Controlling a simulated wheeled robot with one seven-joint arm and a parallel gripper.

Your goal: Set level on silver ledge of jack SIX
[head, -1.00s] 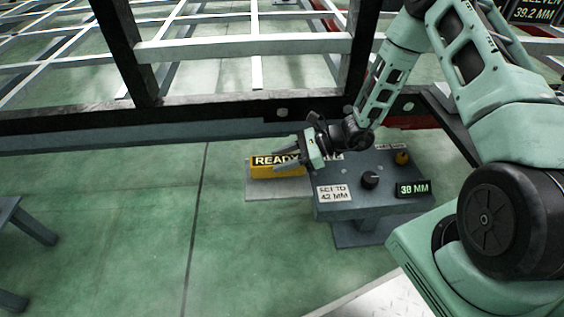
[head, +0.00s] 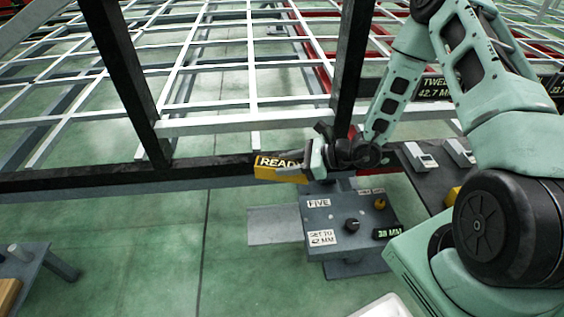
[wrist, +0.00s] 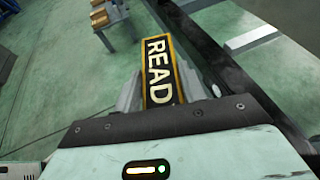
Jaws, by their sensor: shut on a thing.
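The level is a yellow bar with a black READY label (head: 268,168). My gripper (head: 302,170) is shut on it and holds it above the floor, in front of the dark chassis beam. In the wrist view the level (wrist: 158,72) sits between the two fingers, its label facing the camera. Below is a grey jack box (head: 335,228) marked FIVE, with a "SET TO 42 MM" card and a 38 MM display. Its silver ledge (head: 272,226) at the left is bare. I cannot see a jack marked SIX.
The dark chassis beam (head: 90,178) runs across behind the level, with an upright post (head: 350,75) near my wrist. Another panel (head: 428,165) with small displays stands at the right. A small table (head: 35,262) is at the lower left. Green floor between is clear.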

